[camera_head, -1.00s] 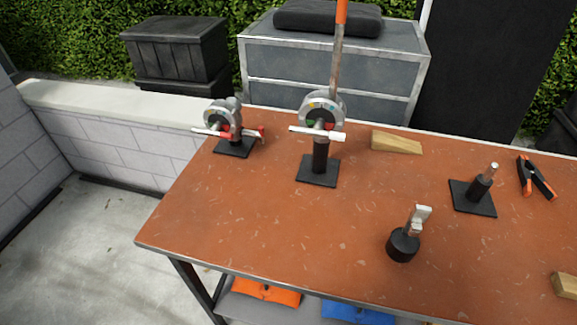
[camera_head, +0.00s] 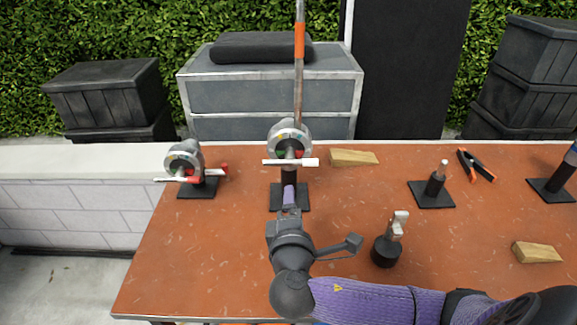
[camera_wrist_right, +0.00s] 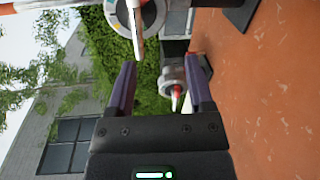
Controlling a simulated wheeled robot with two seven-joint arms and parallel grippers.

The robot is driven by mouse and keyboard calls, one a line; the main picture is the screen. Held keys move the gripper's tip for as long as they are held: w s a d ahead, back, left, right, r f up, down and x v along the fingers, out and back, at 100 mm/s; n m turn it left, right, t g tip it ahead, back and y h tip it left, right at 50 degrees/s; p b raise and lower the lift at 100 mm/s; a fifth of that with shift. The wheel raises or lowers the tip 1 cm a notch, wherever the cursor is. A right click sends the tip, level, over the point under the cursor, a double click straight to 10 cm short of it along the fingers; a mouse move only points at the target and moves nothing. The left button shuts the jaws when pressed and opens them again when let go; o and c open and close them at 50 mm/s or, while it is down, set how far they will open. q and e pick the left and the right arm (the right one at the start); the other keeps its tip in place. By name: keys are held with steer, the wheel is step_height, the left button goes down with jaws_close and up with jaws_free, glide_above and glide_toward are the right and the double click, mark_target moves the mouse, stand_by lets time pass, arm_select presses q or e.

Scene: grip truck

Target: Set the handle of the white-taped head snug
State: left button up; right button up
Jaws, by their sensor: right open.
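The white-taped head (camera_head: 288,137) is a round grey head on a black stand, with a tall orange-banded rod rising behind it. Its crossbar handle (camera_head: 305,162) has white ends and lies about level. My right gripper (camera_head: 289,192) is in front of the stand, just below the handle, with its fingers pointing away from me. In the right wrist view my right gripper (camera_wrist_right: 160,65) is open with nothing between the fingers. There the white handle (camera_wrist_right: 138,42) shows at the top, beyond and to one side of the fingertips. My left gripper is out of view.
A second head (camera_head: 183,157) with a red-marked handle (camera_head: 215,171) stands to the left. A wooden wedge (camera_head: 355,158), a black stand with a pin (camera_head: 433,190), an orange-tipped clamp (camera_head: 475,165) and a round black piece (camera_head: 386,251) are on the table's right. The table's front left is clear.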

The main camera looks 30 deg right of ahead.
mark_target(290, 165)
steer(key=shift+n+t+h, duration=0.3)
steer(key=shift+n+t, duration=0.1)
steer(key=shift+t, duration=0.1)
steer(key=x, duration=0.3)
steer(key=r+b+x, duration=0.1)
steer(key=x, duration=0.3)
steer(key=r+x, duration=0.1)
steer(key=x, duration=0.2)
steer(key=shift+w+d, duration=0.15)
steer(key=shift+w, duration=0.15)
steer(key=shift+c, duration=0.2)
jaws_close()
